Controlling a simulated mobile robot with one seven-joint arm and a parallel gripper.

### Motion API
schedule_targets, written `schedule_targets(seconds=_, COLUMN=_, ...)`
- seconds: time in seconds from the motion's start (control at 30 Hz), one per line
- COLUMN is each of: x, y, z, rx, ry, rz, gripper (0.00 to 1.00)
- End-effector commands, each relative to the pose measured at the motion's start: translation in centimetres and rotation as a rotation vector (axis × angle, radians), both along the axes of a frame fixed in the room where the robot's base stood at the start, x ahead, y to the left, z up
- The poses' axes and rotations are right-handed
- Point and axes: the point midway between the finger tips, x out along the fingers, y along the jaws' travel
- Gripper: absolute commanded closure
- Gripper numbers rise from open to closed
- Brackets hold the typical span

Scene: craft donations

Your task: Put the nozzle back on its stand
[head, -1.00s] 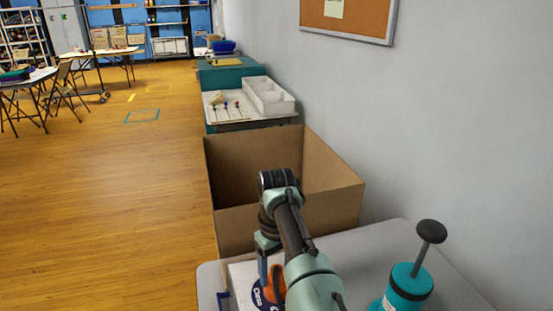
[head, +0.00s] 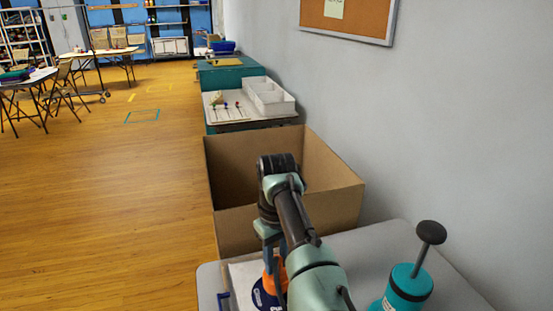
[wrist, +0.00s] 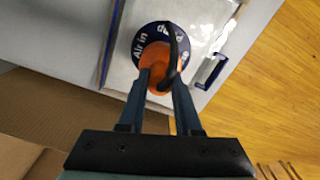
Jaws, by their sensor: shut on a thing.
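An orange piece (wrist: 159,60), which I take for the nozzle, stands over a round dark blue disc (wrist: 138,42) with white lettering that includes "Air in". A black curved strap or hose runs over it. My gripper (wrist: 160,84) is shut on the orange piece, one blue finger on each side. In the head view the orange piece (head: 276,274) and the disc (head: 262,296) show beside my arm, partly hidden by it. I cannot tell whether the piece touches the disc. I cannot make out a separate stand.
The disc is on a clear-white bag or sheet (wrist: 202,22) with a blue edge slider on a grey table (head: 360,243). A teal pump (head: 408,285) with a black knob stands at right. An open cardboard box (head: 335,190) is behind the table. Open floor lies left.

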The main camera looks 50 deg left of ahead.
Motion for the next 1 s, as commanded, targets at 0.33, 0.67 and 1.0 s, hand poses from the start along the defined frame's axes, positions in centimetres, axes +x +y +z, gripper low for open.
schedule_targets(seconds=0.33, x=0.0, y=0.0, z=6.4, rx=0.001, ry=-0.001, rz=0.0, gripper=1.0)
schedule_targets(seconds=0.67, x=0.1, y=0.5, z=10.2, rx=0.013, ry=0.004, rz=-0.001, gripper=1.0)
schedule_targets(seconds=1.0, x=0.1, y=0.3, z=11.7, rx=0.006, ry=0.003, rz=-0.002, gripper=1.0)
